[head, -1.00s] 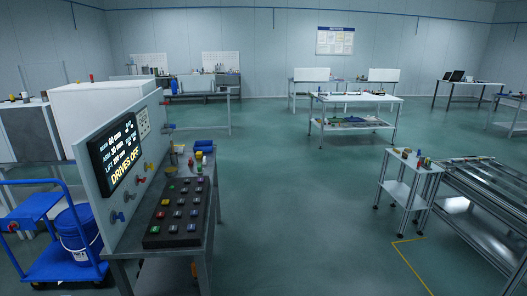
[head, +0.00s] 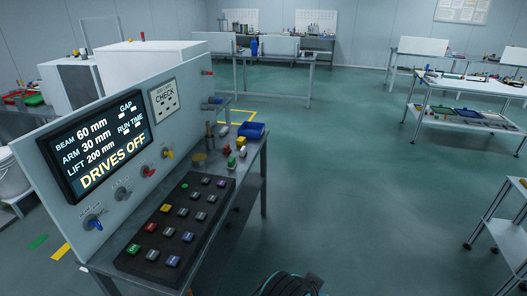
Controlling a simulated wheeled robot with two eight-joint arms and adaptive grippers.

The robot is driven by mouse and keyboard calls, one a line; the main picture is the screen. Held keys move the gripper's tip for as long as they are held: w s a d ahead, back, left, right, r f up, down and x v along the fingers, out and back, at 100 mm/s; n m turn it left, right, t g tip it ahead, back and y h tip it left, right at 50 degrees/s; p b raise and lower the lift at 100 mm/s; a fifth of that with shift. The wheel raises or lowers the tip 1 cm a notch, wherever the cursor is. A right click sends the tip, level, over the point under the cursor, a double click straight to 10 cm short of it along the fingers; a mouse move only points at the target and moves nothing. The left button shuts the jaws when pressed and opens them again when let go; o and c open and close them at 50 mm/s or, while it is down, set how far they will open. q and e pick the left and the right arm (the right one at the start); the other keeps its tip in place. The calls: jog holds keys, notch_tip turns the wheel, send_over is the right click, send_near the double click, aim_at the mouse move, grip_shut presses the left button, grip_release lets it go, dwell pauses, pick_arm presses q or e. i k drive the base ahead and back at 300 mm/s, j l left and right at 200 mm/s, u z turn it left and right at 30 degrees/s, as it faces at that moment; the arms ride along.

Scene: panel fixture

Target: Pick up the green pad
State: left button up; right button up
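No single object is clearly the green pad. A small green piece (head: 227,150) stands on the fixture's bench near a blue bin (head: 251,130), with small yellow, red and white pieces around it. A green button (head: 133,248) sits at the near left corner of the black button box (head: 175,225), and a smaller green button (head: 184,212) is near its far end. Neither gripper can be made out. A dark rounded part, seemingly mine, shows at the bottom edge.
The upright panel (head: 110,165) carries a display (head: 100,145) reading DRIVES OFF and several knobs. A bench (head: 468,90) with trays stands at the back right, and a cart (head: 505,225) at the right edge. The floor between is clear.

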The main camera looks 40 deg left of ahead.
aim_at(232, 164)
jog(key=i+u, duration=0.75)
jog(key=i+l+u, duration=0.2)
jog(key=i+u, duration=0.2)
